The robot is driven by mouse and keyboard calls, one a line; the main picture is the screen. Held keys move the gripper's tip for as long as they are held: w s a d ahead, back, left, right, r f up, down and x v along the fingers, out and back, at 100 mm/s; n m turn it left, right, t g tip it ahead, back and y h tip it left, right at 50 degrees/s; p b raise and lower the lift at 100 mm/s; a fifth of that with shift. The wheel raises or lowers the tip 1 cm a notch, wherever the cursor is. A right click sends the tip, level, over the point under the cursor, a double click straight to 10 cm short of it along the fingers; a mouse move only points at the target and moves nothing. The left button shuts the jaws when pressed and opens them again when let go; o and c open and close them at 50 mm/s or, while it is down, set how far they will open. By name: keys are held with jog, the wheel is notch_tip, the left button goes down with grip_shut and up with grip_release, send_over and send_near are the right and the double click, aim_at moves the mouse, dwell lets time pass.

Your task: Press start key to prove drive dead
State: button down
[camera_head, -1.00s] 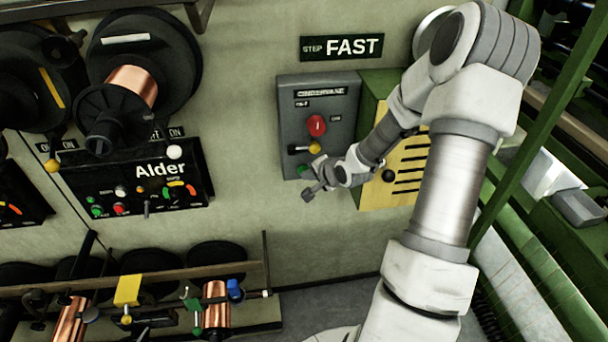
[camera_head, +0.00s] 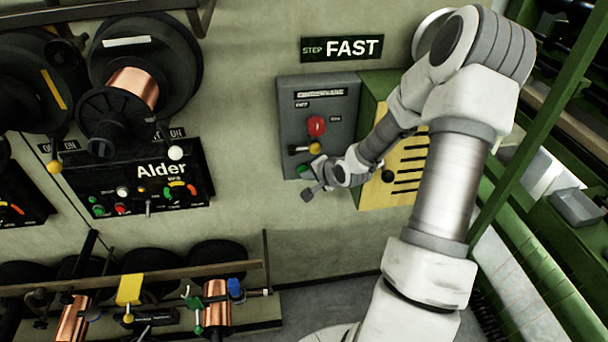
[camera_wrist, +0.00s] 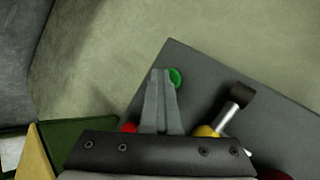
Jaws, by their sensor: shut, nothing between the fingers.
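The grey control box (camera_head: 289,115) hangs on the wall under the FAST sign. It has a red knob (camera_head: 317,125), a yellow part (camera_head: 315,148) beside a dark-handled lever (camera_head: 297,149), and a green key (camera_head: 304,170) low on its face. In the wrist view the closed fingertips (camera_wrist: 161,74) overlap the left edge of the green key (camera_wrist: 176,78). I cannot tell whether they touch it. The lever (camera_wrist: 235,105) stands to the right of the fingers. A red part (camera_wrist: 128,128) is partly hidden behind the gripper.
A yellow slotted cabinet (camera_head: 405,178) with a green side adjoins the grey box, partly behind my arm. The black Alder panel (camera_head: 150,190) and wire spools (camera_head: 133,85) are at left. A spool rack (camera_head: 200,275) stands low in front. The wall between is clear.

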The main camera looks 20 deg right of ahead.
jog(key=shift+s+a+r, duration=0.1)
jog(key=shift+s+a, duration=0.1)
jog(key=shift+s, duration=0.65)
jog(key=shift+s+a+f, duration=0.1)
jog(key=shift+s+a, duration=0.15)
jog(key=shift+s, duration=0.65)
jog(key=shift+s+a+r, duration=0.1)
jog(key=shift+s+a, duration=0.1)
jog(key=shift+s, duration=0.65)
